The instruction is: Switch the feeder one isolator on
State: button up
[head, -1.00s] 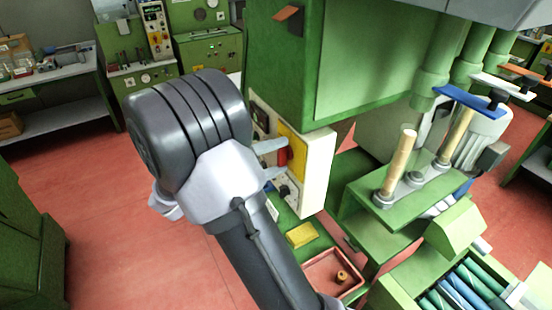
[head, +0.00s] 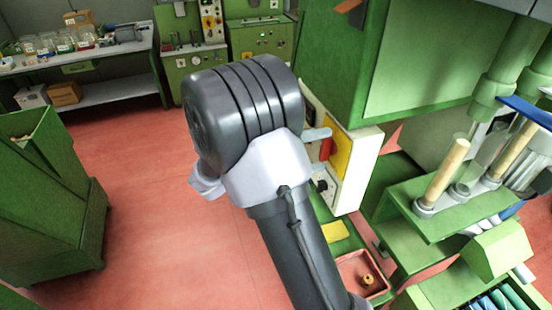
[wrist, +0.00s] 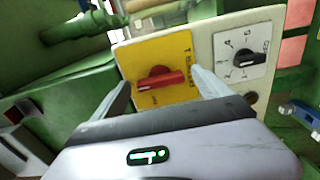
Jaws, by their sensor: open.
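A red rotary handle (wrist: 161,80) sits on a yellow plate (wrist: 180,50) on a pale switch panel (wrist: 205,42). The handle lies nearly level across the plate in the wrist view. The lettering on the plate is too small to read surely. My gripper (wrist: 160,77) is open, with one finger on each side of the handle. I cannot tell whether either finger touches it. In the head view the red handle (head: 326,148) shows beside my gripper (head: 317,151), partly hidden by the fingers.
A black selector knob (wrist: 250,60) on a white dial plate is right of the yellow plate. A green cabinet (head: 335,60) rises above the panel. A red tray (head: 352,268) with a small cork-coloured piece lies below. Open red floor (head: 150,190) is at the left.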

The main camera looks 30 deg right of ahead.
jog(key=p+v, duration=0.2)
jog(key=v, duration=1.5)
jog(key=shift+p, duration=0.4)
jog(key=shift+s+d+f, duration=0.1)
jog(key=shift+s, duration=0.1)
jog(key=s+f+t+y+b, duration=0.1)
jog(key=s+f+y+b, duration=0.6)
jog(key=s+y+b, duration=0.55)
jog(key=s+a+f+m+t+y+b, duration=0.1)
jog(key=s+a+f+t+y+b, duration=0.2)
jog(key=a+t+y, duration=0.4)
jog(key=shift+s+a+f+m+t+b, duration=0.3)
jog(key=shift+a+f+t+b, duration=0.25)
jog(key=shift+a+t, duration=0.9)
jog(key=shift+a+g, duration=0.3)
jog(key=shift+g, duration=0.05)
